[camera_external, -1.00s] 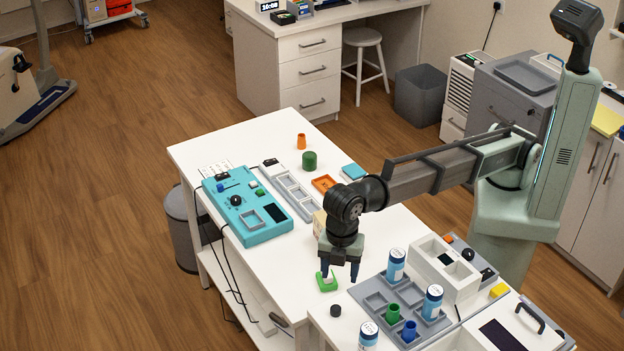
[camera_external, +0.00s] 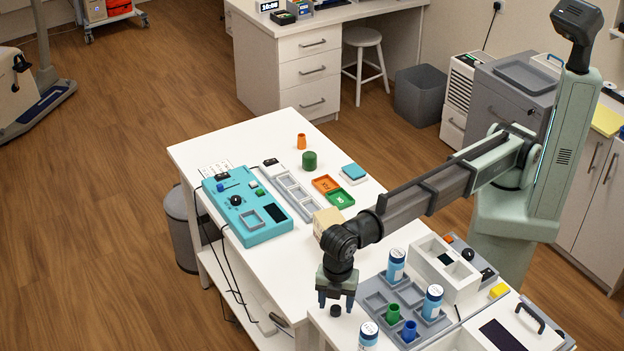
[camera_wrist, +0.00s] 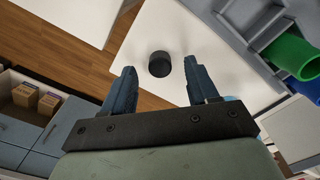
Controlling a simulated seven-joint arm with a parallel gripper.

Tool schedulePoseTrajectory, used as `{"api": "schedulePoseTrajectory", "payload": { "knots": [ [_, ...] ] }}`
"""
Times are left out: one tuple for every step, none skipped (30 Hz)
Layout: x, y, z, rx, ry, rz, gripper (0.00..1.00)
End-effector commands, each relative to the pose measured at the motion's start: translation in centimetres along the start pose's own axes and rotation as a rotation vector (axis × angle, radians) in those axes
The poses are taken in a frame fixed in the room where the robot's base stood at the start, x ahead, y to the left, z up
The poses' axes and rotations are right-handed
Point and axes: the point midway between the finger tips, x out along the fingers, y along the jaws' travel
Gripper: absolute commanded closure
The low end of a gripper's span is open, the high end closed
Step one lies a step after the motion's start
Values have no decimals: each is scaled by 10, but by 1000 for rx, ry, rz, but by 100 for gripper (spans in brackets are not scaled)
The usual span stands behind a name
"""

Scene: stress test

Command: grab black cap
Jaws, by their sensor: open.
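The black cap (camera_external: 336,310) is a small dark disc on the white table near its front left corner. In the wrist view the cap (camera_wrist: 159,64) lies on the white surface just beyond my fingertips, between the lines of the two fingers. My gripper (camera_external: 336,304) is above the cap and points down, with its fingers apart. In the wrist view my gripper (camera_wrist: 157,75) is open and empty, and nothing touches its blue fingers.
A grey tray (camera_external: 374,284) with blue-and-white bottles, a green cup (camera_external: 393,313) and a blue cup (camera_external: 409,330) stands right of the cap. The table edge is close on the left. A tan block (camera_external: 326,220) stands behind my gripper.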

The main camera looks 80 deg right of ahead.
Motion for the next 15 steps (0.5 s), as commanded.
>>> {"api": "schedulePoseTrajectory", "payload": {
  "knots": [
    [7,0,0,0,-1,0,41],
    [10,0,0,0,0,0,41],
    [13,0,0,0,0,0,41],
    [14,0,0,0,0,0,41],
    [14,0,0,0,0,0,41],
    [15,0,0,0,0,0,41],
    [14,0,0,0,0,0,41],
    [14,0,0,0,0,0,41],
    [14,0,0,0,0,0,41],
    [14,0,0,0,0,0,41],
    [14,0,0,0,0,0,43],
    [14,0,0,0,0,0,47],
    [14,0,0,0,0,0,50],
    [14,0,0,0,0,0,53],
    [14,0,0,0,0,0,57]
  ]
}}
